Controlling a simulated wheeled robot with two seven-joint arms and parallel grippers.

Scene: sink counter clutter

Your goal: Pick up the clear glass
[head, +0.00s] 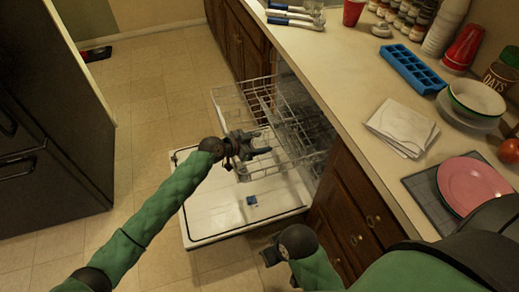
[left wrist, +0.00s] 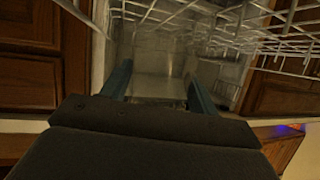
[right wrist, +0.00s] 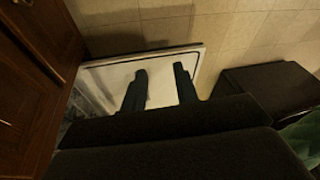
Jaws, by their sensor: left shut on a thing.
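My left gripper (head: 262,143) is over the open dishwasher, beside its pulled-out rack. In the left wrist view its two fingers (left wrist: 160,88) stand apart, closed on a faint see-through thing (left wrist: 158,86) that looks like the clear glass. Its outline is hard to make out against the dishwasher, and I cannot make it out in the head view. My right gripper (right wrist: 160,85) is open and empty, above the dishwasher door side; in the head view it is low, near the cabinet front (head: 270,255).
The dishwasher door (head: 220,222) lies open with a small blue thing (head: 251,200) on it. Wire racks (head: 290,125) are pulled out. The counter holds a blue ice tray (head: 412,68), a folded cloth (head: 402,125), a bowl (head: 476,100) and a pink plate (head: 474,186).

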